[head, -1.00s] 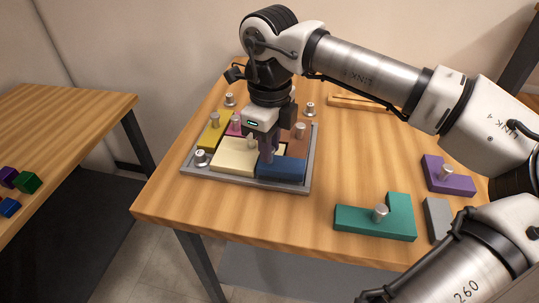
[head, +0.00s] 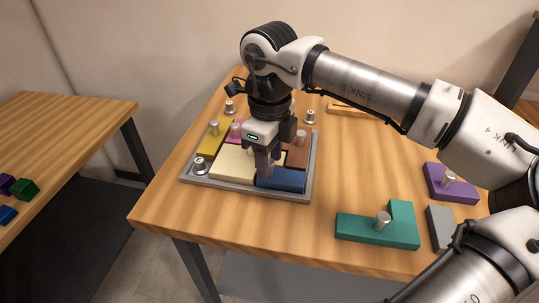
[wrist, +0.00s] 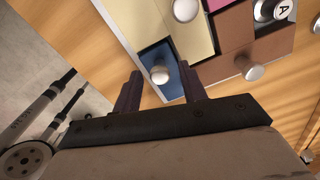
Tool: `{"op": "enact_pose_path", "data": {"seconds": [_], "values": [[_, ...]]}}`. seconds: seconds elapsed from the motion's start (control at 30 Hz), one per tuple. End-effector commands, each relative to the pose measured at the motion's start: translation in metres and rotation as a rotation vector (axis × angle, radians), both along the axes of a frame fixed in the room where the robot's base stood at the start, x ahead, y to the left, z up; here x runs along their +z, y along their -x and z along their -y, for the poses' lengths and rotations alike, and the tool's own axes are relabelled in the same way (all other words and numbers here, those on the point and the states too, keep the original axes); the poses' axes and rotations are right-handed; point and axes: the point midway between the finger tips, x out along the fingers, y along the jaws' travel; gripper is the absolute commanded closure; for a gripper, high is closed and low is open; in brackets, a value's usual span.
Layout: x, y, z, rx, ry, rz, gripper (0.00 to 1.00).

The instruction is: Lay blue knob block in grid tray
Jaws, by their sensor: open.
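The blue knob block (head: 284,179) lies in the front right corner of the grey grid tray (head: 232,188). It also shows in the wrist view (wrist: 176,84), with its metal knob (wrist: 160,75). My gripper (head: 264,172) is open over the blue block, with its fingers pointing down. In the wrist view the two fingers (wrist: 160,92) stand apart, one on each side of the knob. Whether they touch it I cannot tell. The fingers hide part of the block and the knob in the head view. Whether the block sits fully flush is unclear.
Cream (head: 229,163), yellow (head: 208,147), pink (head: 232,139) and brown (head: 298,156) knob blocks lie in the tray. A teal L-shaped block (head: 350,228), a purple block (head: 450,190) and a grey block (head: 439,225) lie to the right. Bare table separates them from the tray.

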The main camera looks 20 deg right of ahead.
Motion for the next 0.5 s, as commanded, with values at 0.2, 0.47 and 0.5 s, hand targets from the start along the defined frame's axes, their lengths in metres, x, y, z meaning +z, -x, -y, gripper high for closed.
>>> {"op": "enact_pose_path", "data": {"seconds": [0.2,0.47,0.5], "values": [[0.021,0.0,0.0,0.0,0.001,0.001,0.58],[0.073,0.0,0.0,-0.001,0.001,0.001,0.58],[0.081,0.0,0.0,-0.001,0.001,0.001,0.58]]}}
